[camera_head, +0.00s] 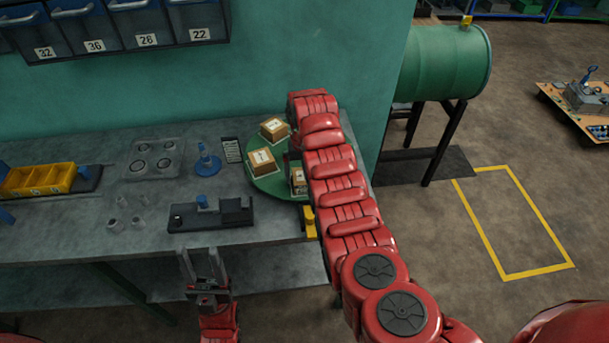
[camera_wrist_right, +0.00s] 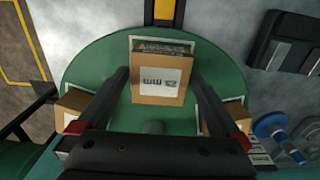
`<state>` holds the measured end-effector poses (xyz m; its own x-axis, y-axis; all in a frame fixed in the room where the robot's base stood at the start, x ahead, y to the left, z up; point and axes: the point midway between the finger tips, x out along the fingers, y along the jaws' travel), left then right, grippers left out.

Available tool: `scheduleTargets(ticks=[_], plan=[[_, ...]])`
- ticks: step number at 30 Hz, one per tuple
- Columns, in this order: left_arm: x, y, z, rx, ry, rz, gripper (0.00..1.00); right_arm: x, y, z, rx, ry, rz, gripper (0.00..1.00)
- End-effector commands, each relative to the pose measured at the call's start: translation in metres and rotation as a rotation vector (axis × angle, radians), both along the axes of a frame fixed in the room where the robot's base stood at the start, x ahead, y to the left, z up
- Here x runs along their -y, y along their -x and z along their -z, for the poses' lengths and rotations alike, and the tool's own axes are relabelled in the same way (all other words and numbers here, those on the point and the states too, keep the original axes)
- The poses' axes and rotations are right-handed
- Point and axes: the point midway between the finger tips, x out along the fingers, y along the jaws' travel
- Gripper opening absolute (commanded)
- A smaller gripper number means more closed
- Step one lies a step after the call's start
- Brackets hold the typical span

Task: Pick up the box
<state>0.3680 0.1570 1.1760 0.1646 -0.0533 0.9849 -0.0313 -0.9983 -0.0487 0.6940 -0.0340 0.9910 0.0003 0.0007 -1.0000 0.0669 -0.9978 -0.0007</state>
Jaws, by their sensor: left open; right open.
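Three small cardboard boxes with white labels sit on a round green plate (camera_head: 270,184) on the bench: a back box (camera_head: 273,128), a left box (camera_head: 261,162) and a front box (camera_head: 298,182), partly hidden by my right arm. My right gripper (camera_wrist_right: 156,77) is open and empty above the plate. In the right wrist view, the front box (camera_wrist_right: 158,88) lies between and beyond its fingers; I cannot tell whether they touch it. Two other boxes show at the sides, partly hidden by the fingers. My left gripper (camera_head: 201,265) is open and empty before the bench's front edge.
The grey bench (camera_head: 110,245) holds a yellow bin (camera_head: 40,179), a dark fixture (camera_head: 211,215), a blue-handled tool (camera_head: 207,162) and small metal parts. A yellow block (camera_head: 309,221) stands near the front box. A green drum (camera_head: 445,63) on a stand is to the right.

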Motion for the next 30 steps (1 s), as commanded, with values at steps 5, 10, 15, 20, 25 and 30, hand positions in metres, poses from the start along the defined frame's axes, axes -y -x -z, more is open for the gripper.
scheduleTargets(ticks=[5, 10, 15, 20, 25, 30], plan=[[0.0000, -0.0001, -0.0042, -0.001, 0.000, 0.000, 0.50, 0.0000, 0.0003, 0.0094, 0.000, 0.000, -0.001, 1.00], [0.0000, -0.0001, -0.0036, -0.001, 0.000, 0.000, 0.50, 0.0000, 0.0002, 0.0094, 0.001, 0.000, -0.001, 0.91], [0.0000, 0.0000, -0.0038, 0.000, 0.000, 0.000, 0.50, 0.0001, 0.0004, 0.0096, 0.000, 0.000, -0.001, 0.60], [0.0000, 0.0000, -0.0038, 0.000, 0.000, 0.000, 0.50, 0.0001, 0.0004, 0.0096, 0.000, 0.001, -0.001, 0.32], [0.0000, 0.0000, -0.0038, 0.000, 0.000, 0.000, 0.50, 0.0001, 0.0004, 0.0094, 0.000, 0.000, -0.001, 0.14], [0.0001, 0.0000, -0.0032, 0.000, 0.000, 0.000, 0.50, 0.0001, 0.0003, 0.0092, 0.000, 0.000, -0.001, 0.14]])
